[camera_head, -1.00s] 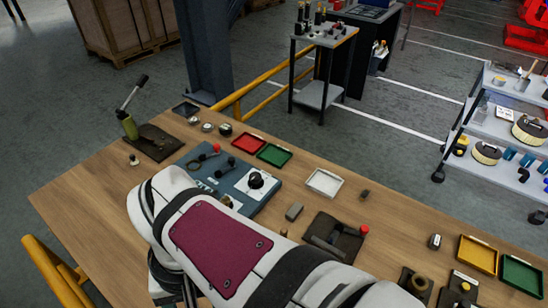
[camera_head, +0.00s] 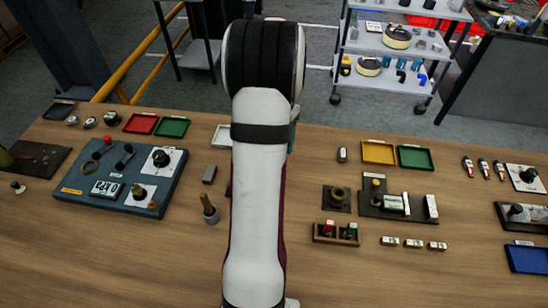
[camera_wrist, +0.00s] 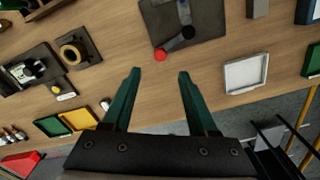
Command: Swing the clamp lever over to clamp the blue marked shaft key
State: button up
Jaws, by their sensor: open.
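A red-knobbed lever (camera_wrist: 176,43) lies at the edge of a dark base plate (camera_wrist: 207,20) in the wrist view. Its black arm slopes to the red knob (camera_wrist: 161,55), which sticks out past the plate. A small metal piece (camera_wrist: 184,13) shows on the plate; I cannot make out a blue mark on it. My gripper (camera_wrist: 159,73) is open and empty, its two green fingers apart, with the knob close beyond the fingertips in the picture. It appears above the bench, not touching the lever.
In the wrist view a white tray (camera_wrist: 250,75) lies right of the lever. Yellow (camera_head: 379,152) and green (camera_head: 416,158) trays, a round brass part (camera_head: 338,195) and a fixture (camera_head: 393,204) stand right of my arm. A blue panel (camera_head: 122,180) is left. Bare bench lies in front.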

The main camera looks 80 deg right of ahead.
notch_tip(320, 180, down, 9)
jog(key=shift+r, duration=0.15)
grip_shut()
dwell(1.4)
